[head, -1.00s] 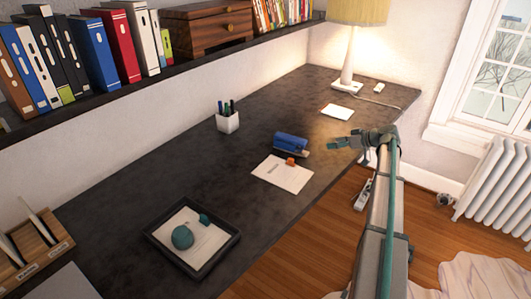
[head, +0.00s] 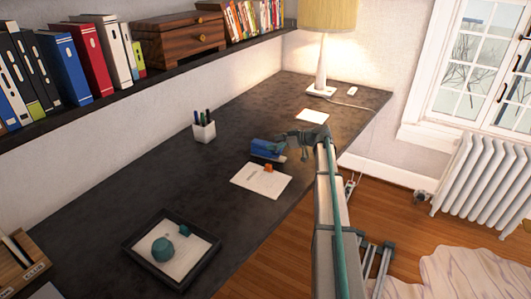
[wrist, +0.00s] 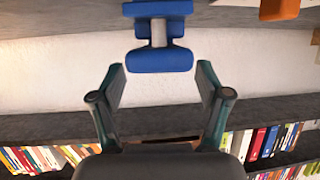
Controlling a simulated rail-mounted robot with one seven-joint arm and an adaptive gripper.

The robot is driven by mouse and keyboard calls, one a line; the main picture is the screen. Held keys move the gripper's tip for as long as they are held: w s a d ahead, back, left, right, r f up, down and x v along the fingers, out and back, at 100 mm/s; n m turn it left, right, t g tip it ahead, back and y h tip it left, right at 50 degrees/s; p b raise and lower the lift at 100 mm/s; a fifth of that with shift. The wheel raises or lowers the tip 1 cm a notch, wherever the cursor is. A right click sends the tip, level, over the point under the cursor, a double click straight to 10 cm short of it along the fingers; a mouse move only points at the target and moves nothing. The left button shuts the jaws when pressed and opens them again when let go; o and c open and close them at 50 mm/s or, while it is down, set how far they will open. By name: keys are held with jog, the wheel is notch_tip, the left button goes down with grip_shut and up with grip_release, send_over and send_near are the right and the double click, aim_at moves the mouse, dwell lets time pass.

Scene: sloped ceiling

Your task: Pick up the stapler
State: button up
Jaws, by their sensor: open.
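In the wrist view the stapler (wrist: 160,58) is at the top centre, just ahead of the gap between my fingertips (wrist: 160,68). The two fingers are spread apart with nothing held.
A small orange object (head: 268,168) sits on the paper (head: 255,184) nearest the stapler. A pen cup (head: 204,131) stands to the left, a black tray (head: 133,245) at the front left. A lamp (head: 321,76) stands at the far end. A bookshelf (head: 180,70) runs along the wall.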

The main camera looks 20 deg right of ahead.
aim_at(266, 143)
jog(key=p+x, duration=0.1)
jog(key=x, duration=0.2)
jog(key=shift+w+a+f, duration=0.1)
jog(key=shift+w+a, duration=0.05)
jog(key=shift+a, duration=0.05)
jog(key=shift+c, duration=0.2)
grip_shut()
